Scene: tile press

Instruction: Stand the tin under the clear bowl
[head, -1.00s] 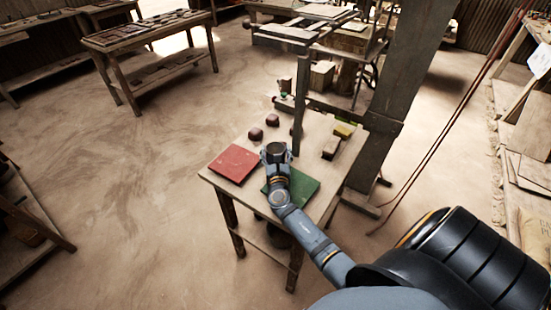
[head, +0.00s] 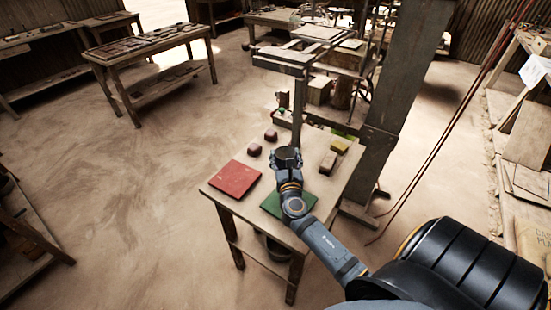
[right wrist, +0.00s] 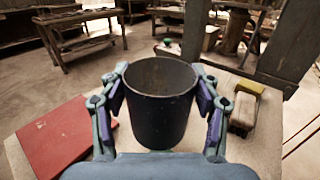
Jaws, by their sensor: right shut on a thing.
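The tin (right wrist: 160,108) is a dark blue, open-topped cup. It stands upright between the fingers of my right gripper (right wrist: 162,100), which is shut on it. In the head view my right gripper (head: 287,158) is over the wooden table, just beyond the green mat (head: 290,204). I cannot tell whether the tin's base touches the table. I cannot make out the clear bowl in either view. My left gripper is not in view.
A red mat (head: 236,178) lies at the table's left. A brush (head: 328,162) and a yellow-topped block (head: 339,146) lie to the right. A dark post (head: 298,115) rises behind the gripper.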

